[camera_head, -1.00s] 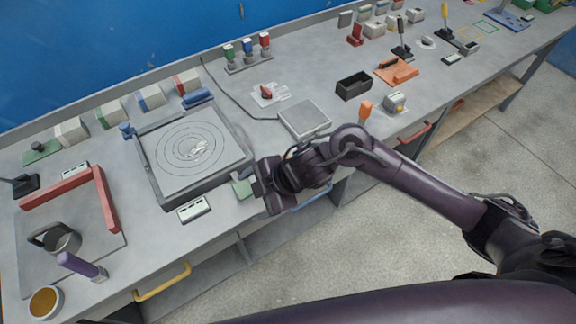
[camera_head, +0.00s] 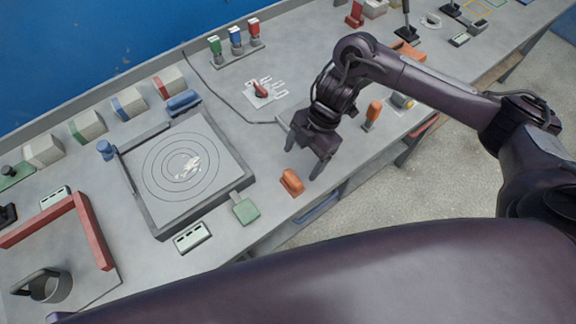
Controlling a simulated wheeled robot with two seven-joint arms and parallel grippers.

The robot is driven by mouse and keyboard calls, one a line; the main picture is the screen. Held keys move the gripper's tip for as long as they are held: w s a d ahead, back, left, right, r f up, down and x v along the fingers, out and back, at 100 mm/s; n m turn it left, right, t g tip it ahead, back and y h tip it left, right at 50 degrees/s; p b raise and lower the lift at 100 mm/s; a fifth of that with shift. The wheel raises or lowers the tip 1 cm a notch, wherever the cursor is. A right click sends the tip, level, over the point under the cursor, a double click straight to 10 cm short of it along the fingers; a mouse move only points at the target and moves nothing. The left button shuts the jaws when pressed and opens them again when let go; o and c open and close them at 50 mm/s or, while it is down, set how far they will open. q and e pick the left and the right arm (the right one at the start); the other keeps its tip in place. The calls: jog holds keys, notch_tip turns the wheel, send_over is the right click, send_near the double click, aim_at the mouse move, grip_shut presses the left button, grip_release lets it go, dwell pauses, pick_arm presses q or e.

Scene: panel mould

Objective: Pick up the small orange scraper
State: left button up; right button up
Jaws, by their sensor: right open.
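A small orange block-like piece (camera_head: 291,181), which looks like the small orange scraper, lies on the grey bench near its front edge. My right gripper (camera_head: 303,163) is open and empty just above and behind it, fingers pointing down towards it. The fingers appear apart from the piece; the exact height is hard to tell. Another orange upright handle (camera_head: 373,112) stands to the right, beyond the gripper. My left gripper is not in view.
A green flat tool (camera_head: 245,208) lies left of the orange piece, beside a square tray with ringed surface (camera_head: 140,205). A small white device (camera_head: 192,237) is at the front edge. A red angle bar (camera_head: 95,235) lies far left. Red, blue and green-topped items (camera_head: 236,38) stand behind.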

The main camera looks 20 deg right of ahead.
aim_at(293, 176)
jog(key=f, duration=0.1)
jog(key=s+a+f+p, duration=0.1)
jog(key=a+f+p, duration=0.1)
jog(key=shift+s+f, duration=0.1)
jog(key=shift+s, duration=0.25)
jog(key=x, duration=0.2)
jog(key=shift+w+f+p, duration=0.15)
jog(key=shift+f+p, duration=0.15)
jog(key=shift+f, duration=0.05)
jog(key=shift+a+f, duration=0.1)
jog(key=shift+f, duration=0.25)
jog(key=c, duration=1.1)
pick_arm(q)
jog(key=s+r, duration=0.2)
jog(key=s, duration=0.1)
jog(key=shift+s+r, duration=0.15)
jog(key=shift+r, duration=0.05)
pick_arm(e)
jog(key=shift+r, duration=0.2)
notch_tip(293, 176, up, 8)
jog(key=shift+w+f+b, duration=0.15)
jog(key=shift+b, duration=0.45)
pick_arm(q)
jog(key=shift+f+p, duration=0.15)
jog(key=shift+p, duration=0.25)
pick_arm(e)
notch_tip(293, 176, up, 12)
jog(key=shift+r, duration=0.1)
